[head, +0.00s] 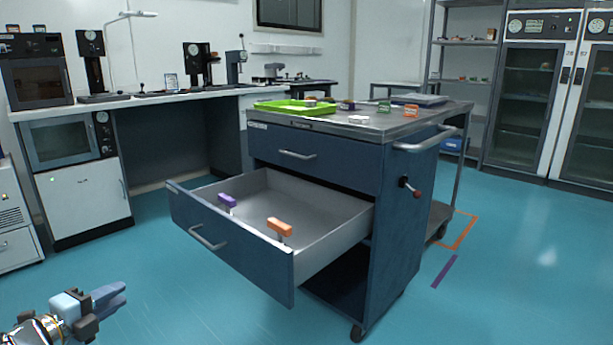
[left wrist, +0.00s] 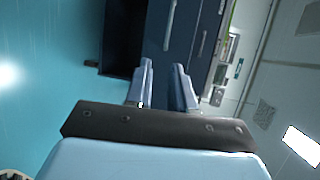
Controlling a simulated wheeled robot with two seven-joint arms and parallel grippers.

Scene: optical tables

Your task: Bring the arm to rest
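My left gripper (head: 112,296) is at the lower left of the head view, over the blue floor, well apart from the cart. In the left wrist view its two fingers (left wrist: 163,86) stand apart with nothing between them. My right gripper is in neither view. A dark blue tool cart (head: 395,220) stands in the middle of the head view with its lower drawer (head: 232,252) pulled out. A purple-topped piece (head: 227,201) and an orange-topped piece (head: 280,226) stand in the drawer.
On the cart top are a green tray (head: 296,107) and several small items. A white-topped bench (head: 150,99) with instruments runs along the back left. Glass-door cabinets (head: 527,95) stand at the right. Floor (head: 150,255) is clear between my left gripper and the drawer.

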